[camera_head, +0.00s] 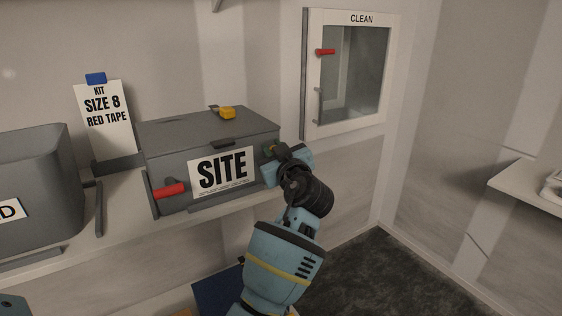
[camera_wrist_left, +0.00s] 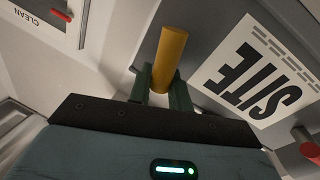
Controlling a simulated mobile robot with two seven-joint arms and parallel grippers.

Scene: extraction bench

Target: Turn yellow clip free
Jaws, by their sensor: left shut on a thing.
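The yellow clip (camera_wrist_left: 170,55) shows in the left wrist view as a yellow bar on the front of the grey SITE box, at the side of the SITE label. My left gripper (camera_wrist_left: 163,82) is shut on its near end, with one dark green finger on each side. In the head view, my left gripper (camera_head: 274,152) is at the right end of the SITE box (camera_head: 210,130), and the clip is mostly hidden there. A red clip (camera_head: 170,190) sits at the left end of the same front and lies roughly level. My right gripper is not in view.
A kit card (camera_head: 104,122) and a grey bin (camera_head: 36,170) stand to the left on the shelf. A CLEAN window cabinet (camera_head: 352,75) is on the wall behind, at right.

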